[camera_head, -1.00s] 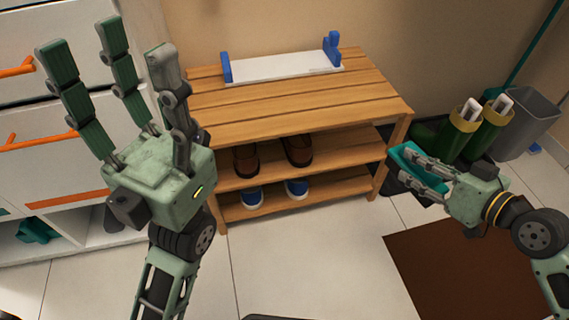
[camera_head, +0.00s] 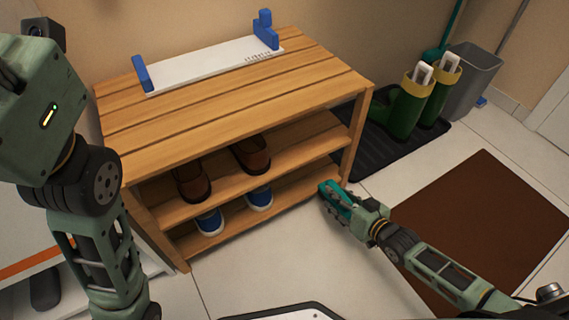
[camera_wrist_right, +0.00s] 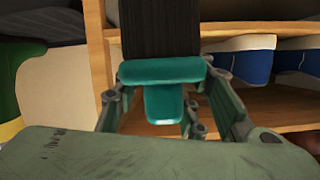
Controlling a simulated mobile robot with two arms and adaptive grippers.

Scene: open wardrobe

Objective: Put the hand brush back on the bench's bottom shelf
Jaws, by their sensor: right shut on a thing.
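The hand brush, teal with black bristles, is in my right gripper (camera_head: 342,198), low at the right front end of the bench (camera_head: 230,108). In the right wrist view the brush's teal body (camera_wrist_right: 160,72) sits between the fingers, and its dark bristles (camera_wrist_right: 150,28) point away toward the bench. The bottom shelf (camera_head: 295,192) holds blue shoes (camera_head: 258,198) left of the brush. The wrist view shows the shelf (camera_wrist_right: 270,105) just beyond the gripper; contact with it is unclear. My left gripper (camera_head: 35,100) is at the left edge, its fingers mostly out of view.
Brown shoes (camera_head: 250,155) stand on the middle shelf. Green boots (camera_head: 408,108) stand on a dark tray (camera_head: 385,140) right of the bench, near a grey bin (camera_head: 470,80). A bench post (camera_head: 355,135) bounds the right end. The bottom shelf's right part looks free.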

